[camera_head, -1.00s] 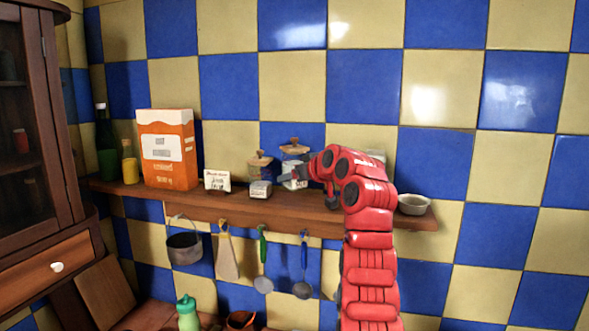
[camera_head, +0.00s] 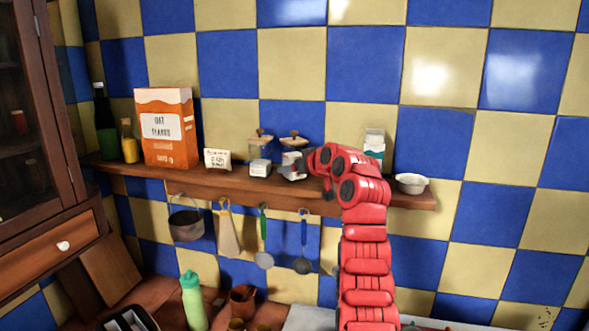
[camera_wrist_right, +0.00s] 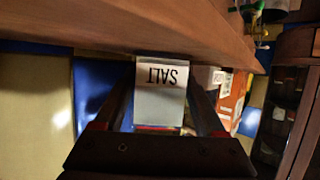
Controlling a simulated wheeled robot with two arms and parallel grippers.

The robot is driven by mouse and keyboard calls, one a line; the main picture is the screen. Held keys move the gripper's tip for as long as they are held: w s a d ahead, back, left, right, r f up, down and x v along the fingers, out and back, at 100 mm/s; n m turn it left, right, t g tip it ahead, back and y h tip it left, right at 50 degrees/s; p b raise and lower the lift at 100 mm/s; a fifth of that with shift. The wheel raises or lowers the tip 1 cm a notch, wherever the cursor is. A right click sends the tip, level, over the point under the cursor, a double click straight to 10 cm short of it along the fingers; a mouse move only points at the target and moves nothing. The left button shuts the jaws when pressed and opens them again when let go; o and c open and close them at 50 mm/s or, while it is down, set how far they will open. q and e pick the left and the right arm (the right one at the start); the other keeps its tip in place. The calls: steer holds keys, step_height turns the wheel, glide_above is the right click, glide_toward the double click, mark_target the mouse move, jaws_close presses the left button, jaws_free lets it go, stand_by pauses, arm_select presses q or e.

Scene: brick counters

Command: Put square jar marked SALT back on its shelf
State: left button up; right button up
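The square SALT jar, with a pale body and brown lid, is at the shelf just right of another lidded jar (camera_head: 260,150) in the head view (camera_head: 294,143). Its white face with upside-down SALT lettering fills the middle of the right wrist view (camera_wrist_right: 160,95). My right gripper (camera_head: 300,169) reaches it from the front; its fingertips (camera_wrist_right: 162,80) close against both sides of the jar. The jar's base is at the wooden shelf (camera_head: 240,183); I cannot tell whether it rests fully. My left gripper is not in view.
Left along the shelf stand a small card (camera_head: 217,159), an oat flakes box (camera_head: 166,128) and bottles (camera_head: 105,125). Right of my arm are a carton (camera_head: 374,143) and a white bowl (camera_head: 411,183). A pot (camera_head: 186,224) and utensils hang below.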

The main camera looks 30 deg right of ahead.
steer(key=o, duration=0.4)
steer(key=shift+r, duration=0.15)
steer(key=b+v, duration=0.5)
steer(key=v, duration=0.7)
steer(key=shift+b, duration=0.35)
